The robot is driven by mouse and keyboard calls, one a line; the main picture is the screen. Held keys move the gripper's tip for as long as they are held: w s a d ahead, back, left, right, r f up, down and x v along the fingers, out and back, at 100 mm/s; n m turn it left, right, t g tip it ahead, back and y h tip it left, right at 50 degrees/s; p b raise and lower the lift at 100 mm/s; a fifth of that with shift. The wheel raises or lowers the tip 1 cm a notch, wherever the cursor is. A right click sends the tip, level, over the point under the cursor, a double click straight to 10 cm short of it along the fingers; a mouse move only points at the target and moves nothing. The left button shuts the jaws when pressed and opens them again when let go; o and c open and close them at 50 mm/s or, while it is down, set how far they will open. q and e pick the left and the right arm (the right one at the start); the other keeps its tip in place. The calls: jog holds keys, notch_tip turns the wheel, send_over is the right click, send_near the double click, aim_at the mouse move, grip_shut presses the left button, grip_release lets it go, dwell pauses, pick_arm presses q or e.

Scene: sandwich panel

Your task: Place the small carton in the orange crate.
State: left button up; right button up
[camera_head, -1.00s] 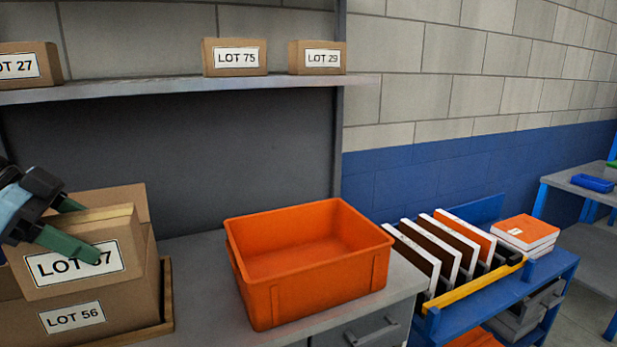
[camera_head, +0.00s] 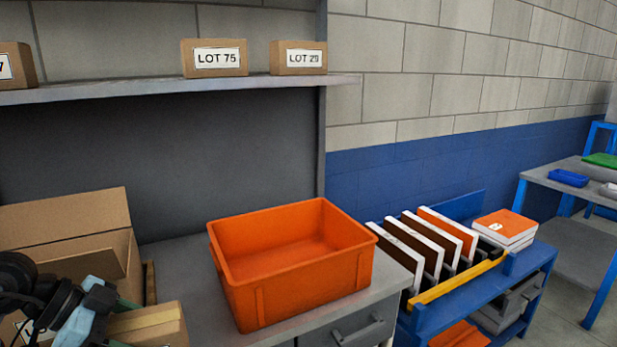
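The small carton (camera_head: 155,328) is brown with a tape strip on top. It is at the bottom left, partly cut off by the frame and partly hidden by my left gripper (camera_head: 120,322). The gripper's green fingers lie against the carton, and it appears shut on it, in front of the large open carton. The orange crate (camera_head: 300,291) stands upright on the grey bench to the right, apart from the carton. Its visible inside is empty. My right gripper is not in view.
A large open carton (camera_head: 65,218) with raised flaps stands at the left. Bare bench (camera_head: 175,255) lies between it and the crate. Cartons LOT 75 (camera_head: 214,57) and LOT 29 (camera_head: 299,57) sit on the shelf above. A blue cart (camera_head: 500,290) with upright panels is at the right.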

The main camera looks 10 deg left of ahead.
pick_arm(q)
jog(key=d+f, duration=0.3)
jog(key=d, duration=0.3)
jog(key=d+f, duration=0.2)
jog(key=d, duration=0.5)
jog(key=shift+w+f, duration=0.2)
jog(key=shift+f, duration=0.2)
